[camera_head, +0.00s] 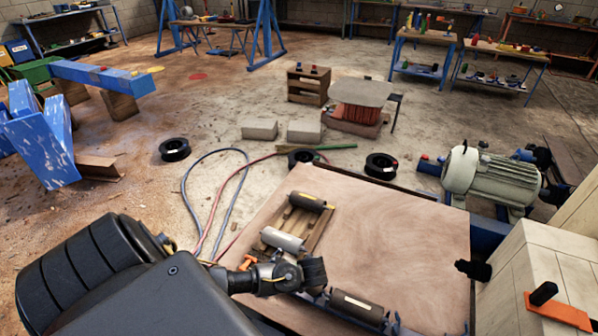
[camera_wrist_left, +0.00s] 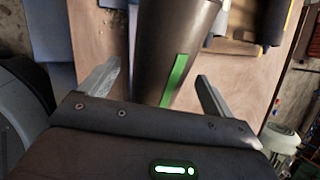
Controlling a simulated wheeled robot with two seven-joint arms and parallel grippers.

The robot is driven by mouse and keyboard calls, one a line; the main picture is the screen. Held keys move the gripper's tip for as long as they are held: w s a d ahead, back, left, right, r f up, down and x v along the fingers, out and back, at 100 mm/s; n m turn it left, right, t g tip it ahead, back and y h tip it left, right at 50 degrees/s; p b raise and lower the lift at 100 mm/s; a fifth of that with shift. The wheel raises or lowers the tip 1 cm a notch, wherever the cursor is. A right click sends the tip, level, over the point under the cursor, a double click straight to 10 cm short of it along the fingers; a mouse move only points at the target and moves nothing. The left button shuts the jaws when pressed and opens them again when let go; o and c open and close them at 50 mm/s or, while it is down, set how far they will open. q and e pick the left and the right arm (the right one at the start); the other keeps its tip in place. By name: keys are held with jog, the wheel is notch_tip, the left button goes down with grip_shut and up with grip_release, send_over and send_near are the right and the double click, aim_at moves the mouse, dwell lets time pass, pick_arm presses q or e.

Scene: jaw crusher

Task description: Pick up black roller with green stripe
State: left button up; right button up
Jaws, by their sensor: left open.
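The black roller with a green stripe (camera_wrist_left: 158,50) shows in the left wrist view, large and close. It lies between the two fingers of my left gripper (camera_wrist_left: 157,75). The fingers are open and stand apart on either side of it, with gaps showing. In the head view my left gripper (camera_head: 285,274) is low in the middle, over the near left part of a brown tabletop (camera_head: 400,235). I cannot make out the green stripe there. My right gripper is not in view.
A dark roller with a yellow stripe (camera_head: 307,201) and a grey roller (camera_head: 282,240) lie on a wooden pallet (camera_head: 318,232). Another dark roller (camera_head: 357,306) lies at the near edge. A motor (camera_head: 490,178) stands at right. The tabletop's right part is clear.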

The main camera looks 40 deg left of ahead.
pick_arm(q)
jog(key=x, duration=0.3)
jog(key=shift+f+b, duration=0.3)
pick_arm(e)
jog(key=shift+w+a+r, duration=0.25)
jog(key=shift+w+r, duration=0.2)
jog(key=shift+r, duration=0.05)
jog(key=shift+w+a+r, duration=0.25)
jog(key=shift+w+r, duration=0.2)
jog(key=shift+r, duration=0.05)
pick_arm(q)
jog(key=shift+w, duration=0.1)
jog(key=c, duration=1.7)
jog(key=shift+r, duration=0.1)
jog(key=shift+a+r, duration=0.1)
jog(key=shift+r, duration=0.05)
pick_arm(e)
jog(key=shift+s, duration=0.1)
